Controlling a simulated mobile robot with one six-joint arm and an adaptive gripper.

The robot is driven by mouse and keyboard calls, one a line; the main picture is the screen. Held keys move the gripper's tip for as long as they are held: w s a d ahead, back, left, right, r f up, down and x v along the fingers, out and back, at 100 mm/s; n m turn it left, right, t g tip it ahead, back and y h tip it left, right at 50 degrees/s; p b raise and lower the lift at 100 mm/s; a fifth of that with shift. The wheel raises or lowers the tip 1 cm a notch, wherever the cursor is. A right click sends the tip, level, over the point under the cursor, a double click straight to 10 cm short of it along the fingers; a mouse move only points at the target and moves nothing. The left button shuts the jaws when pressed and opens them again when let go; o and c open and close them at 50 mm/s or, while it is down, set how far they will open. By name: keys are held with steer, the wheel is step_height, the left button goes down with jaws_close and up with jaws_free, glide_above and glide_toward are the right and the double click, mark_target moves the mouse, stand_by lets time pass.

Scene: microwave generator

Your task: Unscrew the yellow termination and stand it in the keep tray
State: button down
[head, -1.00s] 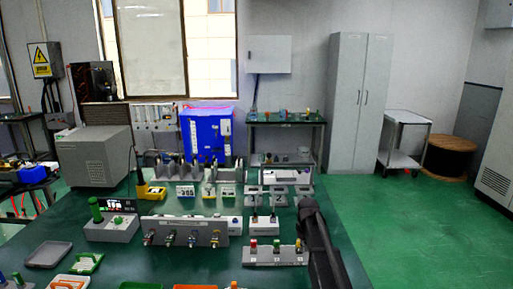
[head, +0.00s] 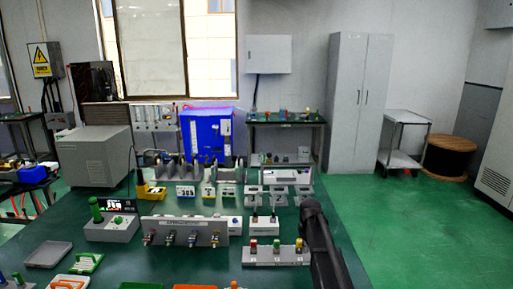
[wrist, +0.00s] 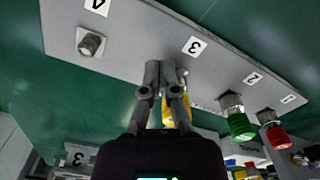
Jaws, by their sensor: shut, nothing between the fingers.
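The yellow termination (head: 299,243) stands at the right end of a grey plate (head: 262,257), right of the green and red ones, in the head view. In the wrist view it shows partly behind my fingers (wrist: 167,110), near the number 3 on the plate (wrist: 135,35). My gripper (wrist: 166,66) is shut and empty, its fingers together in front of the plate and hiding part of the termination. I cannot tell whether they touch it. In the head view my dark arm stands just right of the plate; its fingertips are not clear. I cannot tell which tray is the keep tray.
The green termination (wrist: 235,120) and red termination (wrist: 274,132) sit close beside the yellow one. A bare connector (wrist: 90,43) is at number 4. A connector panel (head: 184,231) stands left of the plate.

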stand_by(0.3)
step_height(320, 180, up, 6)
steer(key=p, duration=0.6)
stand_by(0.3)
steer(key=shift+s+a+r+p, duration=0.25)
steer(key=shift+s+a, duration=0.05)
steer(key=shift+a, duration=0.25)
steer(key=shift+s+a+r+p, duration=0.25)
steer(key=shift+s+a, duration=0.05)
steer(key=shift+a, duration=0.2)
steer(key=shift+f, duration=0.15)
steer(key=shift+f+b, duration=3.35)
steer(key=shift+b, duration=0.15)
steer(key=shift+w, duration=0.35)
